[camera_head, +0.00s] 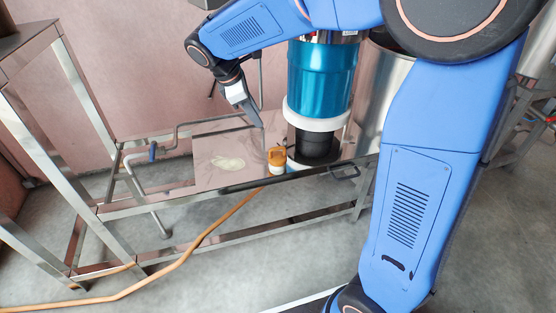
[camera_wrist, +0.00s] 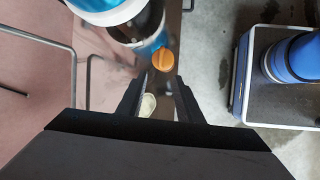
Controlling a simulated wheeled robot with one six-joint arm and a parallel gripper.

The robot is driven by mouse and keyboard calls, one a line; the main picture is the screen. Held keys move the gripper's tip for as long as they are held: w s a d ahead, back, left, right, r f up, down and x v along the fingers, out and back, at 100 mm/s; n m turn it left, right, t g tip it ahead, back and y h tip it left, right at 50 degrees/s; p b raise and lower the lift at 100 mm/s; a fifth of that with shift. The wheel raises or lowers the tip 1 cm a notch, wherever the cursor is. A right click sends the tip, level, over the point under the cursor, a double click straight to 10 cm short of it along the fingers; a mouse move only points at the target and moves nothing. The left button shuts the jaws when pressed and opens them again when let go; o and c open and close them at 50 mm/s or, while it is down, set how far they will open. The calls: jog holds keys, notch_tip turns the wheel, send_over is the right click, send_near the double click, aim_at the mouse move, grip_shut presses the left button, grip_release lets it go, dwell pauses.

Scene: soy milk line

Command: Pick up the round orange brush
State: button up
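The round orange brush (camera_head: 277,157) stands near the front edge of the steel table, with its orange top up and a pale underside. It also shows in the wrist view (camera_wrist: 163,60), just beyond my fingertips and slightly right of centre. My gripper (camera_head: 259,123) points down, above and a little behind the brush, apart from it. In the wrist view my gripper (camera_wrist: 158,82) is open, with two dark fingers and nothing between them.
A blue metallic machine (camera_head: 320,80) with a white ring and black base stands right beside the brush. A pale flat patch (camera_head: 228,163) lies left on the steel table (camera_head: 210,182). An orange hose (camera_head: 190,246) runs from the floor towards the table's front edge.

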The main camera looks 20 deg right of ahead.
send_over(275, 148)
jog(key=a, duration=0.2)
notch_tip(275, 148, down, 11)
jog(key=shift+s+x, duration=0.2)
jog(key=shift+x, duration=1.05)
jog(key=shift+s+x, duration=0.2)
jog(key=shift+x, duration=1.1)
jog(key=shift+a+f, duration=0.1)
grip_shut()
